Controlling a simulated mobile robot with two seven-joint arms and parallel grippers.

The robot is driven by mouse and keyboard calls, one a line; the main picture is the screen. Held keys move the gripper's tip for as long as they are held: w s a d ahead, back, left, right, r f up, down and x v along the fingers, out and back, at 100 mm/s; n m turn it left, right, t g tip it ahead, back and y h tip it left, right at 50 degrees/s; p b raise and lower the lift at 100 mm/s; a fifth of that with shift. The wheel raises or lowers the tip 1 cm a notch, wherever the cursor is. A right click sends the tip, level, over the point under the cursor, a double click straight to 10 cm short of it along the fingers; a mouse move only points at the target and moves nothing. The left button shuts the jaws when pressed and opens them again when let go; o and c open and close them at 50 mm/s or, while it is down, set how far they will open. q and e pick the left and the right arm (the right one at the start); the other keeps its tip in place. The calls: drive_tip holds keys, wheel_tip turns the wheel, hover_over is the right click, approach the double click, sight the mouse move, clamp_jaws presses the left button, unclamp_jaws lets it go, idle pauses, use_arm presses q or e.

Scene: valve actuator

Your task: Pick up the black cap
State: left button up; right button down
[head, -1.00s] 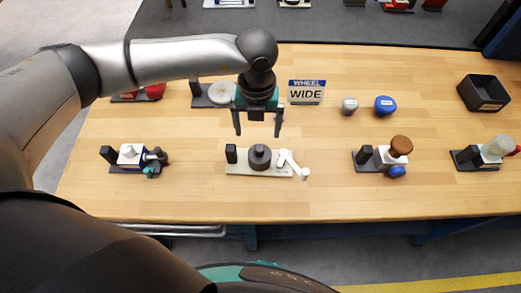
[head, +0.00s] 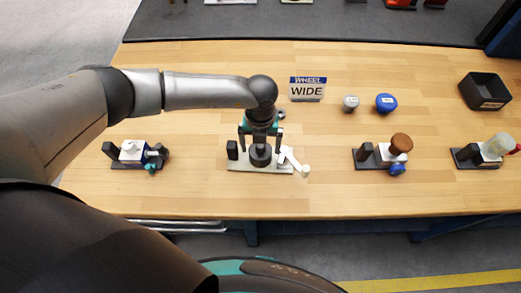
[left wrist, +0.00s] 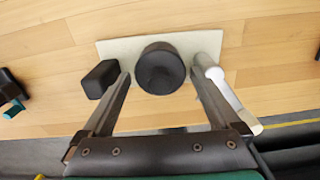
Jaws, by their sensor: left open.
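The black cap (head: 260,157) is a round dark knob on a pale plate (head: 240,168) on the wooden table. In the left wrist view the cap (left wrist: 160,68) shows from above. My left gripper (head: 260,146) is open over the plate, one finger on each side of the cap. In the left wrist view its fingertips (left wrist: 160,76) have small gaps to the cap on both sides. The cap still rests on the plate. My right gripper is not in view.
A black block (head: 232,150) stands close left of the cap, and a white lever (head: 296,165) close right. Other valve fixtures stand left (head: 134,153) and right (head: 386,154).

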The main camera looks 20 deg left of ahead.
use_arm(q)
drive_tip(key=c, duration=1.4)
drive_tip(key=shift+r, duration=0.1)
wheel_tip(320, 180, up, 20)
drive_tip(key=shift+b, duration=0.35)
